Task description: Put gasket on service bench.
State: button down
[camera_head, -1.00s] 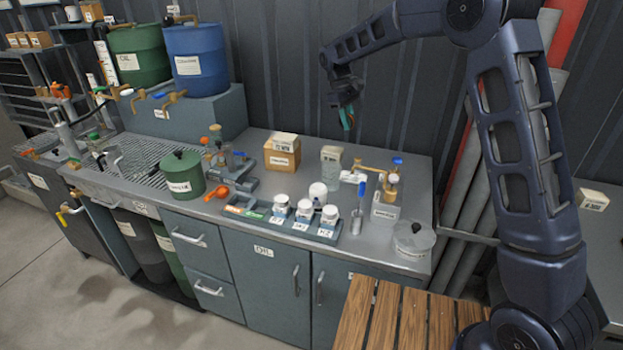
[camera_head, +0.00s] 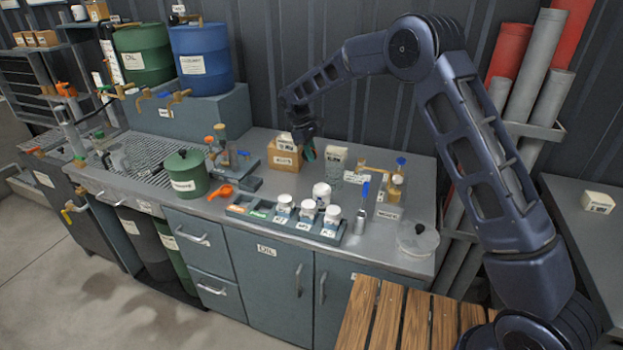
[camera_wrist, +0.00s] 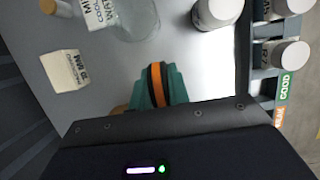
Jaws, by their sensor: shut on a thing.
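My gripper (camera_head: 308,150) is above the back middle of the long metal-topped bench (camera_head: 370,256), just right of a stacked cardboard box. In the wrist view its teal fingertips (camera_wrist: 156,88) are shut on a thin orange and black piece (camera_wrist: 157,82), seen edge-on, which appears to be the gasket. Its full shape is hidden by the fingers. In the head view only teal shows at the fingertips, and the piece cannot be made out. The bench surface (camera_wrist: 105,90) lies below it in the wrist view.
A cardboard box (camera_head: 284,160) with a smaller white box (camera_head: 288,139), a labelled clear beaker (camera_head: 335,163), and a rack (camera_head: 265,216) with white jars (camera_head: 306,213) stand close around. A clear round container (camera_head: 418,238) sits at the right. The front right bench top is mostly clear.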

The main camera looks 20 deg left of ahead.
aim_at(311, 186)
notch_tip(311, 186, down, 11)
jog(key=shift+r, duration=0.1)
dwell(0.5)
jog(key=shift+f, duration=0.2)
jog(key=c, duration=1.3)
grip_release()
jog(key=shift+c, duration=0.2)
jog(key=v, duration=1.2)
jog(key=shift+r, duration=0.1)
jog(key=shift+r, duration=0.1)
